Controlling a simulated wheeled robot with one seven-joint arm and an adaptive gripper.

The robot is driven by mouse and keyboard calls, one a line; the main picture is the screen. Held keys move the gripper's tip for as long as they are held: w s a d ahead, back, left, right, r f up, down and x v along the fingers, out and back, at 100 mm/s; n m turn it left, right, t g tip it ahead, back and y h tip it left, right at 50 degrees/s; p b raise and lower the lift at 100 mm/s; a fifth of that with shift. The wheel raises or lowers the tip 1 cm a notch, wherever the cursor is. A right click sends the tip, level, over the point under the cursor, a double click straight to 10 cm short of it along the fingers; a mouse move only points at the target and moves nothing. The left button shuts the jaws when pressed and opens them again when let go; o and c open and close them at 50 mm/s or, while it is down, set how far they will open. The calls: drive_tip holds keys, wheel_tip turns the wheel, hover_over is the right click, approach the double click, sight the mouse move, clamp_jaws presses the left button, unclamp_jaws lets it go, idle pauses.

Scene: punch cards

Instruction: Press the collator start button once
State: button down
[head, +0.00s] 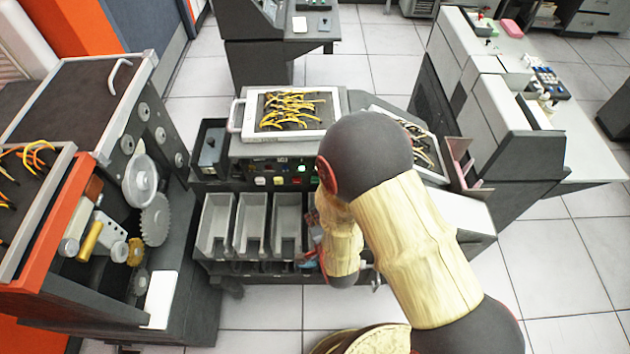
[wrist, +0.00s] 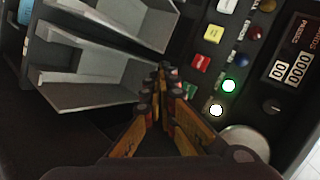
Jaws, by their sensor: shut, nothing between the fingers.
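The collator (head: 240,150) stands in the middle of the head view, with a row of buttons on its front panel. In the wrist view a green button (wrist: 189,89) lies just right of my fingertips, partly behind them. A red button (wrist: 200,62) and a yellow button (wrist: 213,33) are above it in the same row. My gripper (wrist: 163,78) is shut and empty, its fingertips together. Whether they touch the panel I cannot tell. In the head view my arm hides most of the gripper. I cannot read which button is start.
A lit green lamp (wrist: 228,86) and a lit white lamp (wrist: 216,110) show beside the buttons, with a counter (wrist: 292,70) further right. Open grey pockets (head: 215,225) sit below the panel. An orange-trimmed machine (head: 75,270) stands close on the left.

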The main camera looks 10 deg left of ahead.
drive_tip(key=w+a, duration=0.2)
drive_tip(key=w, duration=0.6)
drive_tip(key=shift+w, duration=0.25)
idle(1.4)
drive_tip(key=shift+w+a, duration=0.1)
drive_tip(key=shift+w, duration=0.3)
